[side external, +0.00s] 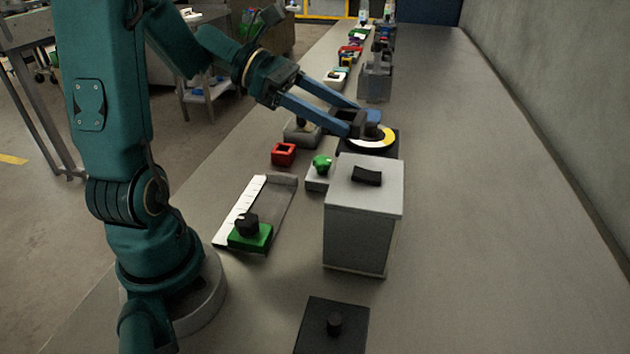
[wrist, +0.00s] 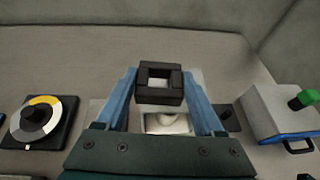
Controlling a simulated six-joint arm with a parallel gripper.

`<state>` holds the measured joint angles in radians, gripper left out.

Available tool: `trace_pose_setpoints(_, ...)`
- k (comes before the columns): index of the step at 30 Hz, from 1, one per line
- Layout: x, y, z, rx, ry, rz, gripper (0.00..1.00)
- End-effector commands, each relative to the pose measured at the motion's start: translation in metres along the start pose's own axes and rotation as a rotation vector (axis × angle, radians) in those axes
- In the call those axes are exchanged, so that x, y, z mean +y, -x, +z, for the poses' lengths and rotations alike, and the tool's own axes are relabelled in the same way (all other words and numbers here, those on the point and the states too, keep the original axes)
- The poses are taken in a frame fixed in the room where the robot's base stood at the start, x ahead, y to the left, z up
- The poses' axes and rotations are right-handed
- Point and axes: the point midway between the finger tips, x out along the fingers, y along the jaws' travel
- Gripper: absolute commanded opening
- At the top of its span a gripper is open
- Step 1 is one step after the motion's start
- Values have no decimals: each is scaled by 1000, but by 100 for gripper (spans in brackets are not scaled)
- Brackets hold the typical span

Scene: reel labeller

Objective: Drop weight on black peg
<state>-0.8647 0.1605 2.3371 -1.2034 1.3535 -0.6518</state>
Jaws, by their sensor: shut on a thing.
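My gripper (side external: 360,121) is shut on a black square weight (side external: 356,127) with a square hole, held between the blue fingers. In the wrist view the weight (wrist: 160,97) sits between the fingertips (wrist: 160,78), with its hole showing. I cannot make out that plate in the wrist view.
A dial with a yellow and white ring (side external: 383,132) is just beside the gripper; it is at left in the wrist view (wrist: 40,102). A tall grey box (side external: 357,228) stands between gripper and black plate. A tray (side external: 289,200), red block (side external: 284,153) and green knob (side external: 321,163) are nearby. The bench's right side is clear.

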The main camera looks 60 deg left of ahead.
Motion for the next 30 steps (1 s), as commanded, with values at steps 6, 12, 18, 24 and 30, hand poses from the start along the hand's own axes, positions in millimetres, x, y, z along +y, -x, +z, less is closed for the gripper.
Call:
trace_pose_setpoints(6, 2, 0, 0, -1, 0, 2, 0)
trace_pose_setpoints(12, 57, -1, -6, -2, 24, 55, 0)
trace_pose_setpoints(18, 104, -15, -23, -2, 39, 88, 0)
trace_pose_setpoints(24, 121, -30, -40, -2, 39, 88, 0)
trace_pose_setpoints(30, 119, -38, -47, -2, 31, 78, 0)
